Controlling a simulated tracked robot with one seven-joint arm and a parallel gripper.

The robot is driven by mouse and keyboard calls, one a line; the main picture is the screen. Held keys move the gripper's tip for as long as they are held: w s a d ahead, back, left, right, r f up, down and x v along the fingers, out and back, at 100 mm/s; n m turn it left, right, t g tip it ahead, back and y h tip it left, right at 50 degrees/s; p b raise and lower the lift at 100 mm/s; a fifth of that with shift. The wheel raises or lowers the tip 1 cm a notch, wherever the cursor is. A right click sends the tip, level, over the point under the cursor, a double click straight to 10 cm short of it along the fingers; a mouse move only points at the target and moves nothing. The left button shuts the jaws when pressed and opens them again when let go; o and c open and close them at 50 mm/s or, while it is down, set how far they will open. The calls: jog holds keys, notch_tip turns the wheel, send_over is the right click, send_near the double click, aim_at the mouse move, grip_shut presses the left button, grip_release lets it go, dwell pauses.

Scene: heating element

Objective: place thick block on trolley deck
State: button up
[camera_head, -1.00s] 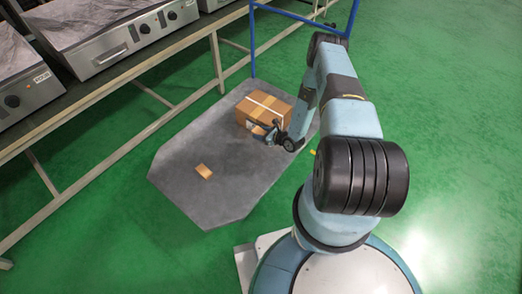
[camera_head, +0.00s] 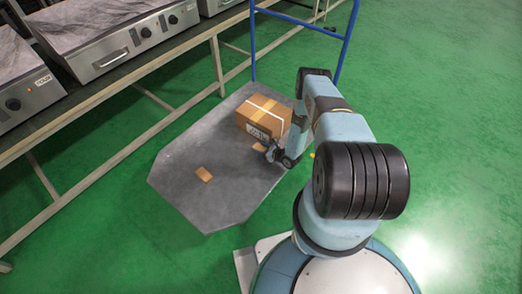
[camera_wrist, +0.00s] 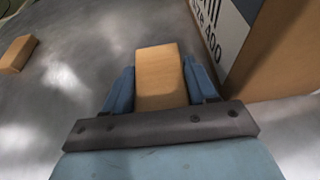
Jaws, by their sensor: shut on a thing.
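My gripper (camera_wrist: 160,90) is shut on a small tan block (camera_wrist: 160,75), one blue finger on each side. In the head view my gripper (camera_head: 270,154) and this block (camera_head: 259,147) are just in front of the carton, low over the grey trolley deck (camera_head: 215,205). I cannot tell whether the block touches the deck. A second tan block (camera_head: 204,174) lies on the deck to the left; it also shows at the left of the wrist view (camera_wrist: 18,53).
A brown carton (camera_head: 262,115) with a white strap stands on the deck close beside my gripper. The trolley's blue handle (camera_head: 344,50) rises at the back. A bench (camera_head: 110,85) with steel appliances (camera_head: 125,40) runs along the left. The deck's near left part is clear.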

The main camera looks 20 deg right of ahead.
jog(key=shift+f, duration=0.1)
jog(key=o, duration=1.2)
jog(key=shift+c, duration=0.2)
jog(key=v, duration=1.2)
